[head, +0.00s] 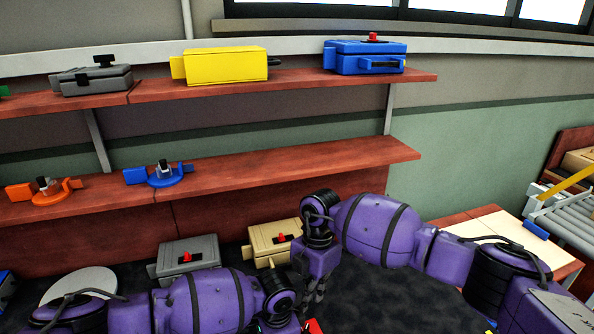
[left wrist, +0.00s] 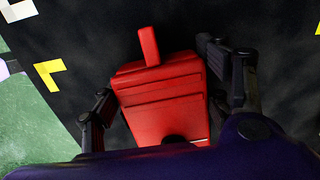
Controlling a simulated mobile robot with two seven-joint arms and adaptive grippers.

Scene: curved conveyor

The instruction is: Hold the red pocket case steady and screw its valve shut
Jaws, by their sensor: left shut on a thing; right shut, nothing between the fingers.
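The red pocket case (left wrist: 163,98) lies between the two fingers of my left gripper (left wrist: 155,72) in the left wrist view, and the gripper is shut on it. A red tab (left wrist: 149,46) sticks out at its far end. A dark round part shows at its near end; I cannot tell whether it is the valve. In the head view only a small red patch of the case (head: 313,326) shows at the bottom edge, the rest hidden or out of frame. My right gripper (head: 316,291) points down just above that patch, shut and empty.
A grey case (head: 188,251) and a beige case (head: 270,236) with red knobs stand behind my arms on the dark table. Two shelves behind hold a yellow case (head: 225,66), a blue case (head: 365,60) and other parts. A roller conveyor (head: 570,215) is at right.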

